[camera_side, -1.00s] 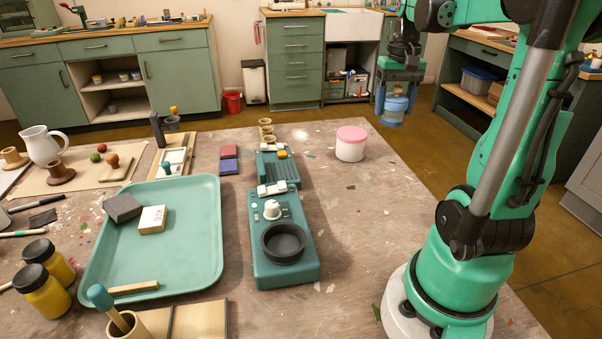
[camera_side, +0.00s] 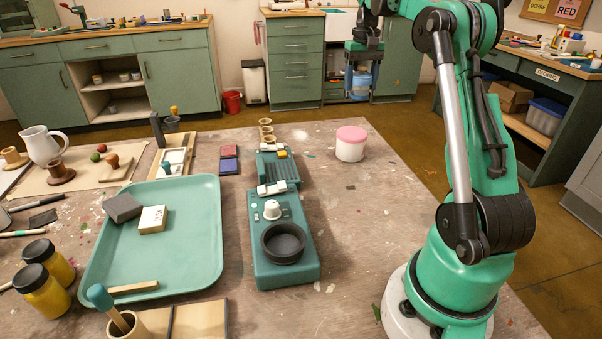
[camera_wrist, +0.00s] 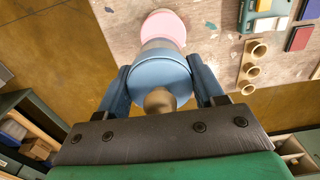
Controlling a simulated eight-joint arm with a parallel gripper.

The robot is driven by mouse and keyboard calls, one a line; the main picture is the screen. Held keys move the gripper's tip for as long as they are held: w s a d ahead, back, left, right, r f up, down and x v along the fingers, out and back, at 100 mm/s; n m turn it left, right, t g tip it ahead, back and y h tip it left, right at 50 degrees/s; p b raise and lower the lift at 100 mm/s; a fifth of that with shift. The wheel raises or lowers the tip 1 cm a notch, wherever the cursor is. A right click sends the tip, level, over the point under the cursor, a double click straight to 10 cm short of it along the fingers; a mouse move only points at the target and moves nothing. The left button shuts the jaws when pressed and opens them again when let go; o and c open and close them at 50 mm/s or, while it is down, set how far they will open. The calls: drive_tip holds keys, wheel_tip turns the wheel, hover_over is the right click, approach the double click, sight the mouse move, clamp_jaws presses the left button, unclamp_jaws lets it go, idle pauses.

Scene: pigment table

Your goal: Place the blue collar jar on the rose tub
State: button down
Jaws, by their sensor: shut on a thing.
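The blue collar jar (camera_side: 358,84) is held up in the air by my gripper (camera_side: 361,72), which is shut on it, in the side view. In the wrist view the jar (camera_wrist: 160,75) sits between the two blue-grey fingers of my gripper (camera_wrist: 162,85), with its round blue top and a tan knob facing the camera. The rose tub (camera_side: 350,144) is white with a pink lid and stands upright on the table, below the jar in the side view. In the wrist view the tub's pink top (camera_wrist: 163,27) shows just beyond the jar, partly hidden by it. The two look apart.
A teal device with a dark round dish (camera_side: 284,243) stands left of the tub. Several small tan cups (camera_side: 266,130) stand behind it. The table around the tub is clear.

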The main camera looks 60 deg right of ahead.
sight(352, 132)
drive_tip(key=shift+w+d+f, duration=0.3)
drive_tip(key=shift+w+f, duration=0.2)
drive_tip(key=shift+f, duration=4.15)
drive_tip(key=shift+c, duration=0.5)
unclamp_jaws()
